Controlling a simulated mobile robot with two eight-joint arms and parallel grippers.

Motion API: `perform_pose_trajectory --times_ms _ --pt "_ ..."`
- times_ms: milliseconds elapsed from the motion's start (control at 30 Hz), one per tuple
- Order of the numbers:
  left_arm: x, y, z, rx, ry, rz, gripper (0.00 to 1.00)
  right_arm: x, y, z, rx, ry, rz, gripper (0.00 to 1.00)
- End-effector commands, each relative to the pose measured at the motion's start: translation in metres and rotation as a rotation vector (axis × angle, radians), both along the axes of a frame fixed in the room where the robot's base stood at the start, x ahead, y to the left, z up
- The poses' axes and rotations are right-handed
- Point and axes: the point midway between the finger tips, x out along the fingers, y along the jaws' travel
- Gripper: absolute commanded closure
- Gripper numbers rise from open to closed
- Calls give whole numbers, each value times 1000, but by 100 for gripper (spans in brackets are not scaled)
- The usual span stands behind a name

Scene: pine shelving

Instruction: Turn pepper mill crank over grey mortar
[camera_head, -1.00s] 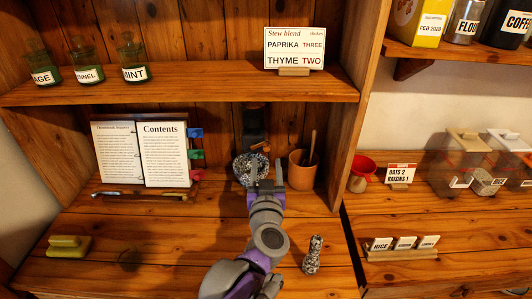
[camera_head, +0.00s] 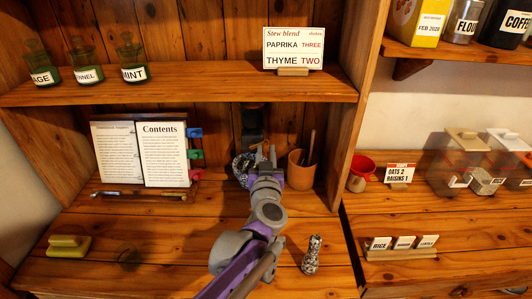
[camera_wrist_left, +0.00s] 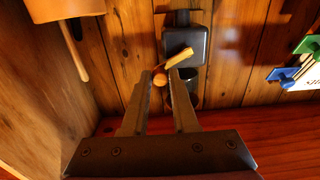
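The dark wall-mounted mill (camera_head: 252,118) is on the back panel. In the left wrist view, which is upside down, the mill (camera_wrist_left: 188,42) carries a brass-coloured crank arm (camera_wrist_left: 179,58) with a round wooden knob (camera_wrist_left: 160,78). The speckled grey mortar (camera_head: 242,165) stands below the mill, partly hidden by my arm. My left gripper (camera_head: 266,153) is in front of the mill, and its fingers (camera_wrist_left: 161,76) are apart with the knob between or just beyond the tips. I cannot tell whether they touch it. My right gripper is not in view.
A terracotta pot (camera_head: 300,172) with utensils stands close right of the mortar. An open book (camera_head: 163,155) with coloured tabs stands left. A shelf (camera_head: 180,88) spans above.

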Motion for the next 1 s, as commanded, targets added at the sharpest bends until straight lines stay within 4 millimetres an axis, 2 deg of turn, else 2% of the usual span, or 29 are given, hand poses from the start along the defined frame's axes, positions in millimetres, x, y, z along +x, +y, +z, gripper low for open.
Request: perform_pose_trajectory --times_ms 267,500,767,800,933,1000 --pt "0 0 1 -7 0 0 100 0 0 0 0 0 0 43" --pt "0 3 6 -136 -1 1 100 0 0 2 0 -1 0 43" --pt "0 3 6 -145 -1 1 100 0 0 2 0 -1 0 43" --pt "0 3 6 -145 -1 1 70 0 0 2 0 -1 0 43" --pt "0 3 6 -144 -1 1 47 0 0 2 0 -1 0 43" --pt "0 3 6 -145 -1 1 43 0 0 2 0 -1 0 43"
